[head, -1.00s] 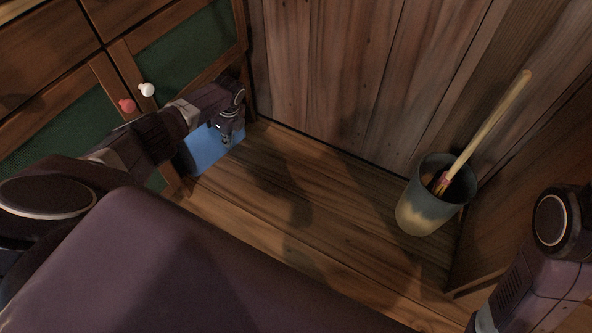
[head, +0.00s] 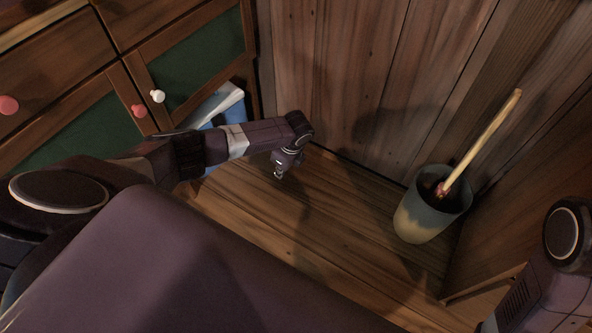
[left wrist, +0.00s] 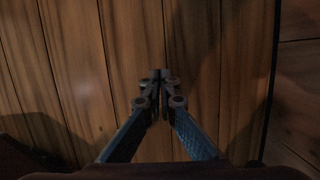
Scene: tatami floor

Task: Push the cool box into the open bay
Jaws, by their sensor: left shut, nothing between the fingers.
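The cool box (head: 226,103), blue with a white top, stands against the front of the wooden cabinet at the left in the head view. My left forearm crosses in front of it and hides its lower part. My left gripper (head: 280,175) is shut and empty, to the right of the box and apart from it, over the floorboards. In the left wrist view the closed fingers (left wrist: 160,76) point at bare wooden boards. I cannot make out the open bay. My right gripper is out of view; only part of my right arm shows at the right edge.
The cabinet (head: 122,72) has green panels and red and white knobs. A grey-and-cream bucket (head: 420,219) with a long wooden handle stands in the right corner by the plank wall (head: 345,65). The floorboards (head: 310,215) between are clear.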

